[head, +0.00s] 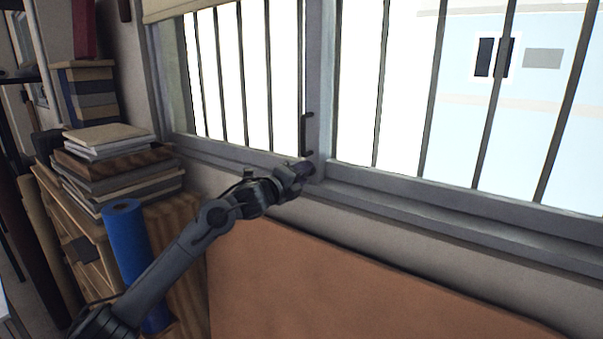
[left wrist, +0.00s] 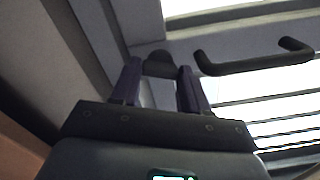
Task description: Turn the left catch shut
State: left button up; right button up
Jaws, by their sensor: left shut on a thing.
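The window's left catch is a small dark rounded piece (left wrist: 160,62) low on the frame in the left wrist view. My left gripper (head: 307,169) reaches the lower corner of the window frame, at the foot of the middle upright. In the left wrist view its two purple fingers (left wrist: 160,82) stand on either side of the catch and are shut on it. In the head view the gripper hides the catch. Whether the catch is turned open or shut, I cannot tell. My right gripper is not in view.
A dark bar handle (head: 307,133) sits on the upright just above the gripper; it also shows in the left wrist view (left wrist: 255,62). Below the sill (head: 420,205) is a large orange-brown panel (head: 330,290). Stacked books (head: 115,165) and a blue roll (head: 128,235) stand at left.

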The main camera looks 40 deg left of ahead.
pick_arm(q)
jog(key=shift+n+p, duration=0.55)
jog(key=shift+n, duration=1.65)
jog(key=o, duration=1.1)
jog(key=shift+c, duration=0.2)
